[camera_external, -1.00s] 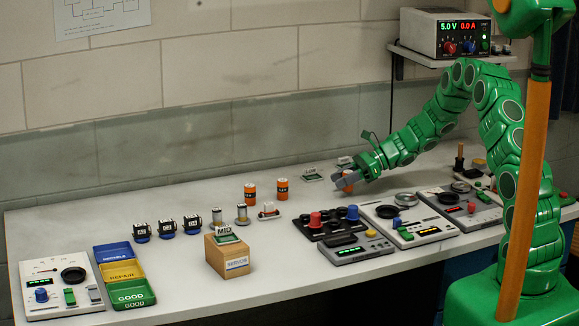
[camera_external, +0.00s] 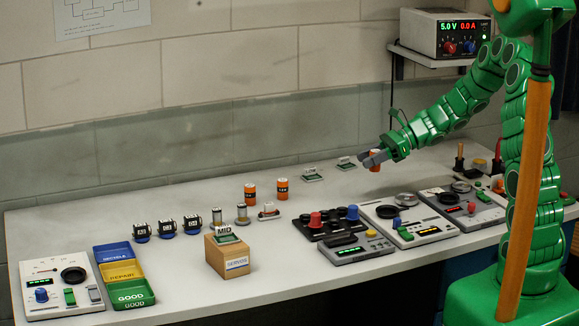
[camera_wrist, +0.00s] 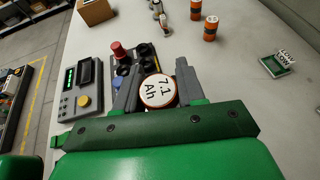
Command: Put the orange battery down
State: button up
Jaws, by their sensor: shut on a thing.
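My gripper (camera_external: 372,160) is shut on an orange battery (camera_external: 375,163) above the back right part of the bench. In the wrist view the held battery (camera_wrist: 158,91) shows its white top, marked "7.1 Ah", between the two grey fingers. The battery looks upright. It appears to be raised off the bench, but the gap under it is hard to judge. Two other orange batteries stand upright on the bench to the left, one (camera_external: 250,192) and another (camera_external: 282,187) beside it.
Small cards (camera_external: 311,174) and (camera_external: 346,163) stand left of my gripper. Black, white and grey control panels (camera_external: 333,224) fill the bench in front of it. A wooden box marked SERVOS (camera_external: 228,257) and coloured trays (camera_external: 120,272) are further left.

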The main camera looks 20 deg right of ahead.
jog(key=w+a+r, duration=0.1)
jog(key=w+a, duration=0.3)
jog(key=a, duration=0.2)
jog(key=w+a+f, duration=0.1)
jog(key=w+f, duration=0.1)
jog(key=w, duration=0.1)
jog(key=w+a+f, duration=0.2)
jog(key=w+f, duration=0.1)
jog(key=w, duration=0.1)
jog(key=w+a+f, duration=0.1)
jog(key=w+f, duration=0.2)
jog(key=w, duration=0.1)
jog(key=shift+w+a, duration=0.1)
jog(key=shift+a, duration=0.05)
jog(key=shift+w+a+f, duration=0.15)
jog(key=shift+w+f, duration=0.25)
jog(key=shift+f, duration=0.05)
dwell(0.5)
jog(key=shift+w+f, duration=0.15)
jog(key=shift+f, duration=0.05)
jog(key=shift+a+f, duration=0.1)
jog(key=shift+f, duration=1.45)
jog(key=shift+f, duration=0.1)
